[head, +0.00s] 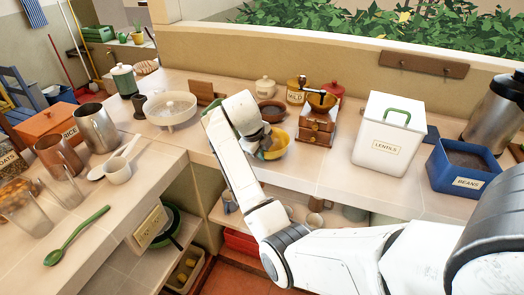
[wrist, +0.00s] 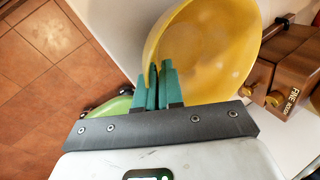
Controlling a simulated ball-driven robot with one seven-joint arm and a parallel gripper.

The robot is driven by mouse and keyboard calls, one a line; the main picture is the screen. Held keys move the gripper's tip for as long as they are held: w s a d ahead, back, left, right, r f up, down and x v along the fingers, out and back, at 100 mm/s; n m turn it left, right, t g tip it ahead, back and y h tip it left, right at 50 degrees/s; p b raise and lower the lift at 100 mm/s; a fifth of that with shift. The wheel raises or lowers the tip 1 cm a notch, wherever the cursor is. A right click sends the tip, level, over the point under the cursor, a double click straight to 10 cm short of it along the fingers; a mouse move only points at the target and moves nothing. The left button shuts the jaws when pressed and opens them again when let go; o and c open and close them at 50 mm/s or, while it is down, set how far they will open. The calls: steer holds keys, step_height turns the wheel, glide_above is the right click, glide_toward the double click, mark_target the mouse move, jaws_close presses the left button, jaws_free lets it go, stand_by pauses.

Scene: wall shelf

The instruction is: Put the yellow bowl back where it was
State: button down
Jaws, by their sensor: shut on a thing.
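The yellow bowl (head: 279,148) is in the middle of the head view, at the front part of the counter and partly hidden by my gripper. In the wrist view the bowl (wrist: 210,45) is large, with its inside facing the camera. My gripper (head: 266,146) is shut on the bowl's near rim. Its green fingers (wrist: 161,85) pinch that rim in the wrist view. I cannot tell whether the bowl touches the counter.
A wooden grinder (head: 318,118) stands close right of the bowl, and a brown bowl (head: 271,108) stands behind it. A white lentils box (head: 388,135) and a blue beans bin (head: 462,170) are farther right. The counter (head: 335,175) is clear in front of the grinder.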

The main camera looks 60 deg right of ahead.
steer(key=shift+f, duration=0.15)
steer(key=c, duration=1.3)
jaws_free()
steer(key=shift+o, duration=0.2)
steer(key=s+p+v, duration=0.1)
steer(key=p+v, duration=0.1)
steer(key=v, duration=1)
steer(key=s+a+f+n+t, duration=0.1)
steer(key=s+a+f+n, duration=0.2)
steer(key=a+f+n, duration=0.45)
steer(key=s+a+f+n+t, duration=0.1)
steer(key=s+a+f+n, duration=0.25)
steer(key=f+n, duration=0.7)
steer(key=s+a+f+n+y, duration=0.4)
steer(key=s+a+n, duration=0.8)
steer(key=n, duration=0.7)
steer(key=a, duration=0.3)
steer(key=shift+a+f+n, duration=0.2)
steer(key=shift+a+n, duration=0.2)
